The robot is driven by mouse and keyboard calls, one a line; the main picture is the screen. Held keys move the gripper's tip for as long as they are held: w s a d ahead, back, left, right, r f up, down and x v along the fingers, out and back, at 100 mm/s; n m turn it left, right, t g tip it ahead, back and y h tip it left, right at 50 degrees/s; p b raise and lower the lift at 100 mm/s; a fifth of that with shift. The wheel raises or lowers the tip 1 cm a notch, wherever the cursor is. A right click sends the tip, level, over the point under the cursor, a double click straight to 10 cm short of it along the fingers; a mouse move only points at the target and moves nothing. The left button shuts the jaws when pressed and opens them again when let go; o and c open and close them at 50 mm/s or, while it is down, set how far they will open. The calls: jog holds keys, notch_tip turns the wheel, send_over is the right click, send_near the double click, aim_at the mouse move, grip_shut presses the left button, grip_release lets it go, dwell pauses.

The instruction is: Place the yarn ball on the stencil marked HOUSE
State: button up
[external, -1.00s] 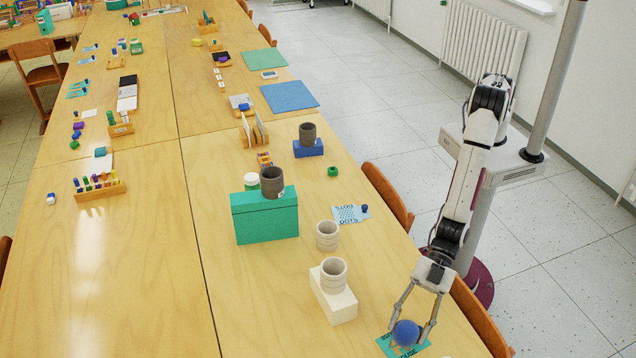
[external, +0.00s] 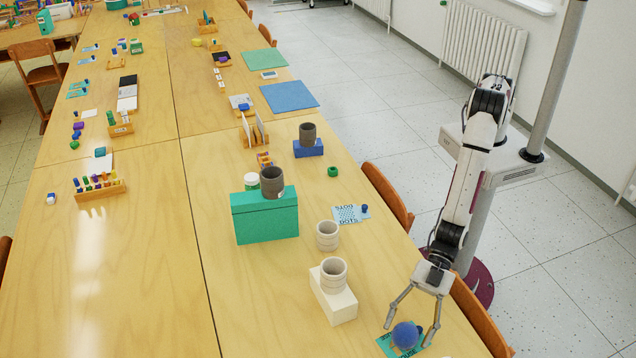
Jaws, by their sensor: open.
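The yarn ball (external: 405,335) is blue and round. It rests on a teal stencil (external: 387,345) at the front right of the table. The stencil's lettering is partly covered by the ball, and "OUSE" can be made out at its lower edge. My gripper (external: 410,325) is open, with its fingers spread around the ball and a gap on both sides. Another light blue stencil (external: 345,214) marked DOTS lies farther back, with a small dark blue object (external: 365,209) on it.
A white block (external: 338,306) with a ribbed cup (external: 334,274) stands left of my gripper. Another ribbed cup (external: 327,235) stands behind it. A teal box (external: 265,218) carries a dark cup (external: 271,182). Wooden chairs (external: 388,195) line the right edge. The table's front left is clear.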

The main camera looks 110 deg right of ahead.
jog(key=shift+r, duration=0.15)
jog(key=shift+s+d+r, duration=0.25)
jog(key=shift+s, duration=0.05)
jog(key=v, duration=1.1)
dwell(0.4)
jog(key=shift+s, duration=0.1)
dwell(0.6)
